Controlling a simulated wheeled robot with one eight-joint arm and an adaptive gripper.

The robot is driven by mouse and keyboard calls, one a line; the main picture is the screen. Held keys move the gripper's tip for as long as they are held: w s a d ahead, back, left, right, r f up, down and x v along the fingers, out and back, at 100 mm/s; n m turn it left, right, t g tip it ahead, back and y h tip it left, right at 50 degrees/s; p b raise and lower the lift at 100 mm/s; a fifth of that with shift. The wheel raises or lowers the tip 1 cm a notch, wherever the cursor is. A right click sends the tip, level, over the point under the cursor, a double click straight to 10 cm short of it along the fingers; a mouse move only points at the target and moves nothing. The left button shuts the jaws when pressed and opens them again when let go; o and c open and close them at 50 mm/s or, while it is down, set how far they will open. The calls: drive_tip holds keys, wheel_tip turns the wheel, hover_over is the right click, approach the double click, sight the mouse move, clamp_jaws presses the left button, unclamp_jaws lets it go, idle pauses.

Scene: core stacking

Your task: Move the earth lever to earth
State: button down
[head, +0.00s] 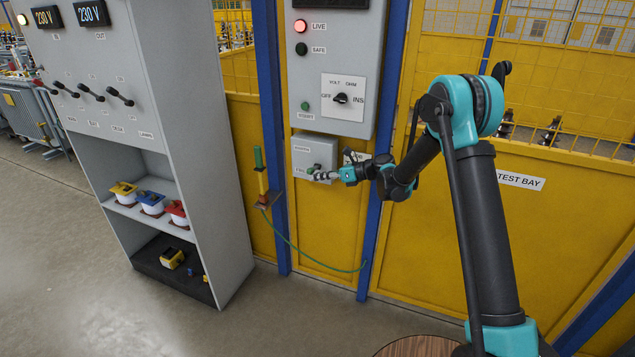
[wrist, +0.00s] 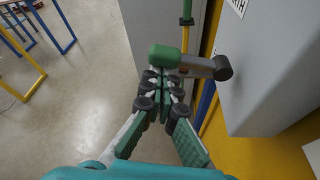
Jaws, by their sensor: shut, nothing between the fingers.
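The earth lever, a grey arm with a green grip (wrist: 165,57) and a dark pivot (wrist: 222,68), sits on the face of a small grey box (head: 312,150). In the head view it is small and partly covered by my gripper (head: 322,175). In the wrist view the lever points left from its pivot, across the picture just beyond my fingertips. My gripper (wrist: 168,85) is shut and empty, with its tips close to the green grip. I cannot tell whether they touch it. The small labels on the box are too blurred to read fully.
A tall grey panel (head: 335,55) with a lit LIVE lamp and a selector knob is above the box. A green-and-yellow rod (head: 260,175) with a hanging green cable stands left of it. A grey cabinet (head: 185,80) with levers and shelves stands further left. Yellow fencing is behind.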

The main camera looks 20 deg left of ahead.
drive_tip(key=r+m, duration=0.1)
drive_tip(key=r+m+g, duration=0.1)
drive_tip(key=m, duration=0.1)
drive_tip(key=shift+w+r+g+y, duration=0.25)
drive_tip(key=shift+w+g+y, duration=0.05)
drive_tip(key=shift+w+r, duration=0.35)
drive_tip(key=shift+r, duration=0.3)
drive_tip(key=shift+w+r, duration=0.15)
drive_tip(key=shift+w, duration=0.05)
drive_tip(key=shift+s, duration=0.1)
